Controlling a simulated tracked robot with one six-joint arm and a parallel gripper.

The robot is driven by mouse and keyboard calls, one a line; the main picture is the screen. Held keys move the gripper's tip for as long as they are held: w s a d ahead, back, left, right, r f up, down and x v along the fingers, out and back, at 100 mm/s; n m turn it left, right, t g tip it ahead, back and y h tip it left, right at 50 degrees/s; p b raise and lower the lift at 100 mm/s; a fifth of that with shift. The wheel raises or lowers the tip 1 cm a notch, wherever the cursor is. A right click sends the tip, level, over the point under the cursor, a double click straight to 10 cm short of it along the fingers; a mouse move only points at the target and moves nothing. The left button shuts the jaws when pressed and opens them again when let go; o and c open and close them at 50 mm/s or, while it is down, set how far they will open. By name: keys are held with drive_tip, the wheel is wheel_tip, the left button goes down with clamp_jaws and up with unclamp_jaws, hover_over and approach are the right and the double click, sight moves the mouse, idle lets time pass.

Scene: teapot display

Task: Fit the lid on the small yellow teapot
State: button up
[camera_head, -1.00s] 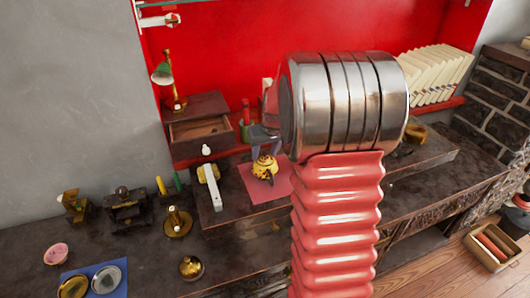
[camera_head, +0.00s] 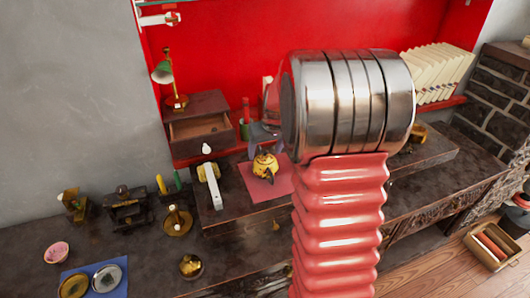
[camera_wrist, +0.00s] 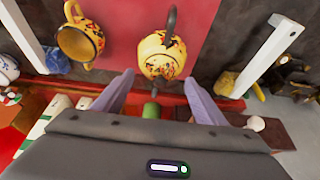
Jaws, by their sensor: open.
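A yellow pot with dark spots and a dark handle (camera_head: 265,166) stands upright on a red cloth (camera_head: 253,185). In the wrist view this pot (camera_wrist: 158,60) sits just beyond my gripper (camera_wrist: 160,88), between and ahead of the fingertips. A second yellow patterned vessel (camera_wrist: 82,42) stands to its left there, open at the top with its inside showing. My arm appears to hide it in the head view. My gripper (camera_head: 264,134) is open and empty, close to the dark-handled pot on its wall side. I cannot pick out a separate loose lid.
A white upright bar (camera_head: 209,188) stands left of the cloth; another white bar (camera_wrist: 28,38) stands beyond the open vessel. A wooden drawer box (camera_head: 200,125) and the red wall lie behind. Candlestick (camera_head: 176,222) and brass pot (camera_head: 191,266) stand on the dark bench at front left.

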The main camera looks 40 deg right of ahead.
drive_tip(key=v, duration=1.2)
drive_tip(key=shift+s+r, duration=0.15)
drive_tip(key=shift+s, duration=0.05)
drive_tip(key=shift+s+a, duration=0.1)
idle(0.5)
